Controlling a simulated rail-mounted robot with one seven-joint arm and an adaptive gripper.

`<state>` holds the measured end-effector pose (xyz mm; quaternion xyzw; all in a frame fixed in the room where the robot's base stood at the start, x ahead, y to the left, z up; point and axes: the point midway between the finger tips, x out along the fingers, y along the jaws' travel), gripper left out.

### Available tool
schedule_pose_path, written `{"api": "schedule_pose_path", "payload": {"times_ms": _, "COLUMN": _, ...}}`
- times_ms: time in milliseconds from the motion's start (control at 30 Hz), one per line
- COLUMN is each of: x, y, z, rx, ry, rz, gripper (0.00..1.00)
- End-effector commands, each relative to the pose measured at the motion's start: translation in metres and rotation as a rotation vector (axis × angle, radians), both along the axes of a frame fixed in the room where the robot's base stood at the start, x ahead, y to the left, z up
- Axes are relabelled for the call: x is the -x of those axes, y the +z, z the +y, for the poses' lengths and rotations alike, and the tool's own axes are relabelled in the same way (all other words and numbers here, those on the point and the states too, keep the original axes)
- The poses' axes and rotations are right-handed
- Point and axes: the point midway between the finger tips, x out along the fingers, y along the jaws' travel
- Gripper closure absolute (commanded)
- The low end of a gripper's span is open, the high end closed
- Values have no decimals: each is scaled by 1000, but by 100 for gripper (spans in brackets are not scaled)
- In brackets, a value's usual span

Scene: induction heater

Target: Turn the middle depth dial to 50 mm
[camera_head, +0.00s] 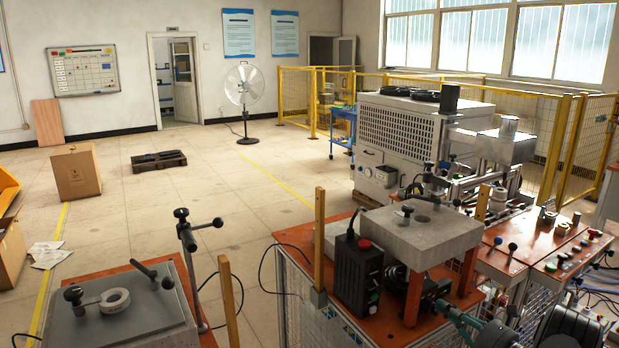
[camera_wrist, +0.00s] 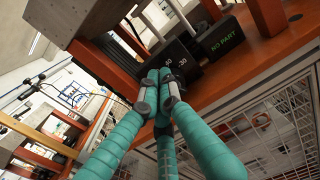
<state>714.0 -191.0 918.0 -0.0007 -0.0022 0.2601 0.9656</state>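In the wrist view, the teal fingers of my gripper (camera_wrist: 164,84) come close together in front of a black box with a dial face (camera_wrist: 178,56). White numbers, seemingly 50 and 30, show just beyond the fingertips. The fingertips cover the dial's knob, so I cannot tell whether they touch it or hold it, or where its pointer stands. A small black display (camera_wrist: 223,40) with green "NO PART" text is to the right. In the head view, my gripper (camera_head: 440,306) is at the lower right, by the orange bench; the dial face is not visible there.
A grey block table (camera_head: 425,236) on orange legs stands above the dial area. A black box with a red button (camera_head: 357,275) and a coiled black cable (camera_head: 396,280) are close to the left. Wire mesh (camera_wrist: 275,125) lies below the orange bench edge.

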Motion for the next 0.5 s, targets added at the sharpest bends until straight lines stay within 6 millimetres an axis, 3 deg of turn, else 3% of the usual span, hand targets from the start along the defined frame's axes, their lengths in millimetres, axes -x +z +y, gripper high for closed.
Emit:
{"api": "schedule_pose_path", "payload": {"times_ms": 367, "x": -6, "y": 14, "z": 4, "rx": 1, "ry": 2, "rz": -14, "gripper": 100}}
{"api": "schedule_pose_path", "payload": {"times_ms": 500, "x": 2, "y": 12, "z": -1, "rx": 1, "ry": 0, "rz": -11, "gripper": 100}}
